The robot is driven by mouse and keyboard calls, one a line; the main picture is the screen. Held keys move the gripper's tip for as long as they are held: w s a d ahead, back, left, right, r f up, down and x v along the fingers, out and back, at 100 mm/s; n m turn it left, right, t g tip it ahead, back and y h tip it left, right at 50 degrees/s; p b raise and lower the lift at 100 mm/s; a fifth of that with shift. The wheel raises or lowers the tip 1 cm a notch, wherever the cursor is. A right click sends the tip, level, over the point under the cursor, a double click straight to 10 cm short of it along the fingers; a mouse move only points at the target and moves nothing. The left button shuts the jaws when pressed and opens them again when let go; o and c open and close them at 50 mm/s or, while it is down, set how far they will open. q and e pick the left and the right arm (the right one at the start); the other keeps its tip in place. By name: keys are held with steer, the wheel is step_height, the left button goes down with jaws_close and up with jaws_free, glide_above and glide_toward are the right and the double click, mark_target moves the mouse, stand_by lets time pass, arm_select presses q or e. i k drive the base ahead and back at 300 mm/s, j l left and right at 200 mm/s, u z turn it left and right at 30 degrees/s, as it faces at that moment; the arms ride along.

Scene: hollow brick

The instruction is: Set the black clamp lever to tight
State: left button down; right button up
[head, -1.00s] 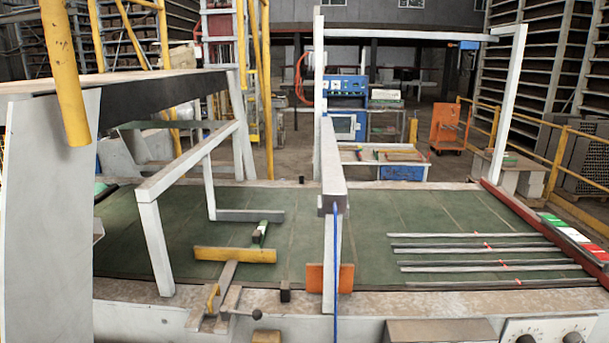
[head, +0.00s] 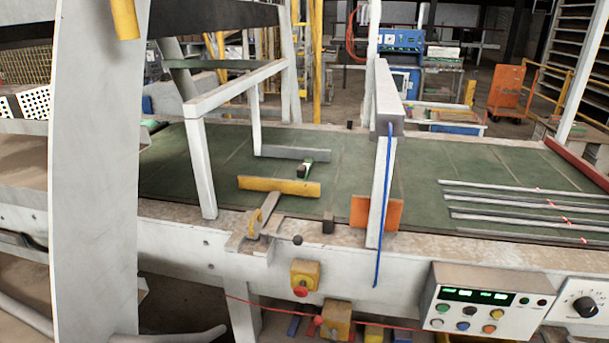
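The black clamp lever shows as a thin dark rod ending in a round black knob (head: 297,240) at the front edge of the green-topped bench (head: 420,200). It sticks out to the right from a grey clamp block (head: 240,242) with a worn yellow piece (head: 254,223) on it. A yellow stop bar (head: 279,187) lies across the green bed just behind the clamp. The lever's marked settings are too small to tell. Neither of my grippers is in view.
Below the lever, a yellow box with a red button (head: 304,279) is on the bench front. A control panel (head: 485,305) stands to its right. A tall white panel (head: 95,180) blocks the left side. A blue cord (head: 383,215) hangs from a white post before an orange plate (head: 377,213).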

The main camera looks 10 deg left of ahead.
mark_target(298, 239)
steer(key=i+u, duration=0.1)
steer(key=u, duration=0.3)
steer(key=l+u, duration=0.1)
steer(key=u, duration=0.3)
steer(key=i+l+u, duration=0.1)
steer(key=u, duration=0.25)
steer(key=l+u, duration=0.15)
steer(key=u, duration=0.25)
steer(key=i, duration=0.05)
